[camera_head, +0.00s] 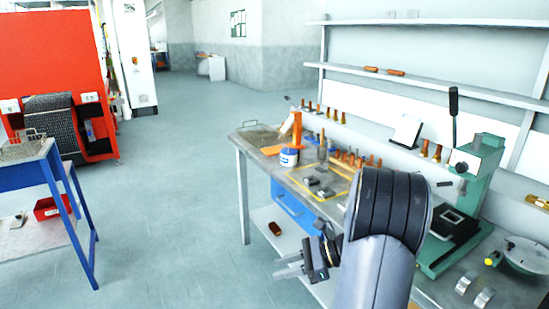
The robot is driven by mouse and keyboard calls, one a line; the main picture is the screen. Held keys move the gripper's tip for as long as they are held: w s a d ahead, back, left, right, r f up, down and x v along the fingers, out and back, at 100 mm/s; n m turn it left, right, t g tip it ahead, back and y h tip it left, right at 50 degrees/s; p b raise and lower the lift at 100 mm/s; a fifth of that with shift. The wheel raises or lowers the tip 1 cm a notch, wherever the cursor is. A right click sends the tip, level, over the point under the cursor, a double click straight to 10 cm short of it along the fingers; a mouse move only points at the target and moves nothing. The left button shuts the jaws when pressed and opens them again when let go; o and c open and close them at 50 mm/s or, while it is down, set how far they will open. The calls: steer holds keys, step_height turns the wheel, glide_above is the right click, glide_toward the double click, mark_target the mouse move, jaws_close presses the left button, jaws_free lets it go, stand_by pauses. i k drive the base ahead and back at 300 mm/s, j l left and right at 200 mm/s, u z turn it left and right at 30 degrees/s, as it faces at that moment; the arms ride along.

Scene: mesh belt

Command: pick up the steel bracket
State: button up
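Small grey metal parts lie on the workbench (297,175) inside a yellow outlined area. One grey part (312,181) lies behind a second, darker part (326,193). They are too small to tell whether either is the steel bracket. Two shiny curved metal pieces (467,282) lie at the bench's near right end. My gripper (280,267) points left, in front of the bench and apart from these parts. Its two fingers look spread with nothing between them. My arm hides part of the bench's middle.
A green press (474,175) with a black lever stands on the bench's right. A blue-legged table (62,180) and red machine (50,45) are left. Floor between is clear.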

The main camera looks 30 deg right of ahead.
mark_target(323, 169)
steer(key=i+z, duration=0.15)
steer(key=i, duration=0.35)
steer(key=i+j+z, duration=0.15)
steer(key=i, duration=0.4)
steer(key=i+j+z, duration=0.2)
steer(key=i, duration=0.3)
steer(key=i+l+z, duration=0.25)
steer(key=z, duration=0.2)
steer(key=i+z, duration=0.9)
steer(key=k, duration=0.05)
